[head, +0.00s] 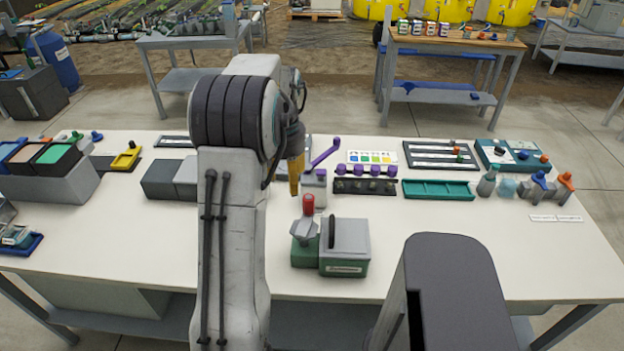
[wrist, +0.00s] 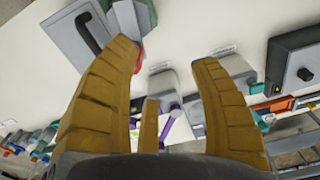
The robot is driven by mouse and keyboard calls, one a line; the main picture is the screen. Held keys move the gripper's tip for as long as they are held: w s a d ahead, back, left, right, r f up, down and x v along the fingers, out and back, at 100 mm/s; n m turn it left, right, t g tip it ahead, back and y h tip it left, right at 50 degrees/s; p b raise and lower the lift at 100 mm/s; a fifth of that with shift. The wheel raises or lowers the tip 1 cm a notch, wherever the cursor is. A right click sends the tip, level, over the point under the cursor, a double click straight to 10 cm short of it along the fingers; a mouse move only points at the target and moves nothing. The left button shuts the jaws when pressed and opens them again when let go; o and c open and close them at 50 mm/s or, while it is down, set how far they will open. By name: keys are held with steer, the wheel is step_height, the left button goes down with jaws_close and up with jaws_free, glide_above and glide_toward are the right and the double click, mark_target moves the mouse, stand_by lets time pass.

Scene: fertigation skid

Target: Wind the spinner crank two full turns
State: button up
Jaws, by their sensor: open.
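My gripper (head: 295,170) points down over the middle of the bench. The red grip shows beside the left fingertip in the wrist view (wrist: 138,62). Behind is a small grey unit (head: 314,188) with a slanted purple arm (head: 324,152); it appears between the fingers in the wrist view (wrist: 163,82). I cannot tell which arm is the spinner crank.
A grey and green box (head: 345,255) with a black handle adjoins the green-based device on the right. The front right of the bench is clear.

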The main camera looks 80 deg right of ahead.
mark_target(309, 197)
steer(key=shift+m, duration=0.6)
steer(key=s, duration=0.1)
steer(key=s+f, duration=0.1)
steer(key=s, duration=0.1)
steer(key=s+d, duration=0.1)
steer(key=shift+s+f, duration=0.25)
steer(key=shift+f, duration=0.05)
steer(key=shift+s+f, duration=0.1)
steer(key=shift+f, duration=3.5)
steer(key=shift+d, duration=0.1)
jaws_close()
steer(key=c, duration=0.6)
jaws_free()
steer(key=c, duration=0.4)
